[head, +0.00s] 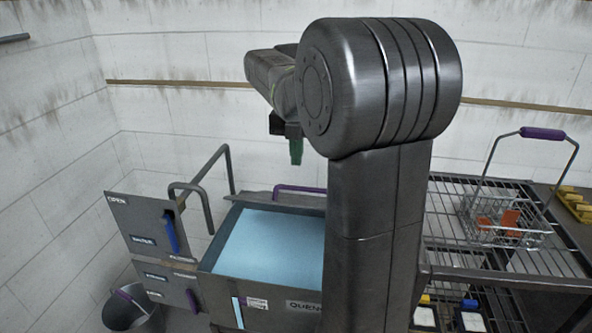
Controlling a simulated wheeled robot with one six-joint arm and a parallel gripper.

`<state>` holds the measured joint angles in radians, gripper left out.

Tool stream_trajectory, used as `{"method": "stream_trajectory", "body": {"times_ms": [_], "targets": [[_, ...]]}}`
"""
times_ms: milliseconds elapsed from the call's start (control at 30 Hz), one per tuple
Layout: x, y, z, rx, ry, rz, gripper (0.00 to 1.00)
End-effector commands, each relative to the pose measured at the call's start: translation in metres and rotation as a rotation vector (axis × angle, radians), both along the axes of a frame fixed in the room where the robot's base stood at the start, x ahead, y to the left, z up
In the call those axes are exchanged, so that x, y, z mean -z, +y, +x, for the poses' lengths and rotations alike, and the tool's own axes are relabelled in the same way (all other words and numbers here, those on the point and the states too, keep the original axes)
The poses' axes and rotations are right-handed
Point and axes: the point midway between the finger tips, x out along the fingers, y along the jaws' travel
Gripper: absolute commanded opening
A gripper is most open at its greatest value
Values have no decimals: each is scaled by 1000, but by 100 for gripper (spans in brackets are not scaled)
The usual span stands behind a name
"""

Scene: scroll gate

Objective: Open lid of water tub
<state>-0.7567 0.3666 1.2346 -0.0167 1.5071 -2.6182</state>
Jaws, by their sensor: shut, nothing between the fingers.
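The water tub (212,258) is a grey metal box with a label starting "QUEN" on its front. Its light blue surface (268,243) shows uncovered from above. A grey plate with a purple bar handle (300,189) lies along the tub's back edge and looks like the lid, folded back. My arm hides the tub's right part. My gripper (296,152), with green fingers, is above and behind the tub's back edge, apart from the handle. It is shut and holds nothing that I see.
A grey panel marked "OPEN" (135,225) with a blue lever (171,233) stands left of the tub. A bucket (130,308) is on the floor. At right, a wire rack (450,205) carries a purple-handled wire basket (500,215) holding orange pieces.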

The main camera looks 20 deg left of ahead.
Motion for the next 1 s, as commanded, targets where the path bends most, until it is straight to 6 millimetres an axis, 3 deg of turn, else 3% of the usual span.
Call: {"method": "stream_trajectory", "body": {"times_ms": [300, 500, 1000], "targets": [[58, 0, 2, 4, 4, -3, 0], [83, 0, 3, 5, 3, -1, 0], [92, 1, 5, 6, -1, 0, 0]]}}
